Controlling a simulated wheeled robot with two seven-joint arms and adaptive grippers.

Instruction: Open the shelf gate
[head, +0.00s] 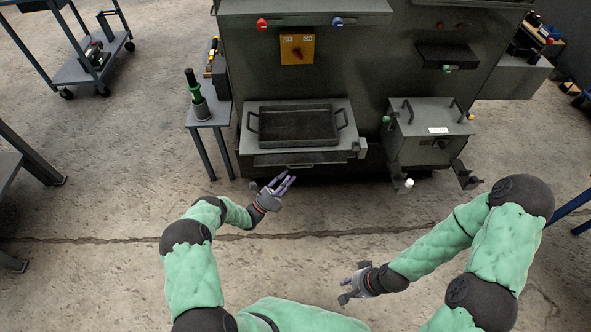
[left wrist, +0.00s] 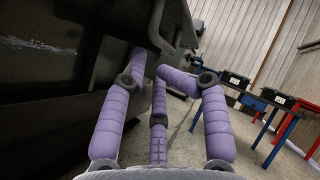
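The shelf (head: 255,152) juts from the dark machine at left centre, with a front plate (head: 297,159) along its near edge. I cannot tell for certain which part is the gate. A dark tray (head: 335,142) with side handles sits on the shelf. My left gripper (head: 284,181) has purple fingers, just in front of and below the shelf's front edge. In the left wrist view its fingers (left wrist: 158,75) are spread, with nothing between them, beside a dark curved bar (left wrist: 156,24). My right gripper (head: 346,284) is spread and empty over the floor, away from the machine.
A grey box (head: 430,117) with handles and a white label is at the machine's right. A small stand (head: 217,117) with a green-topped tool stands left of the shelf. A cart (head: 75,70) is at the far left. The floor (head: 110,200) at left is clear.

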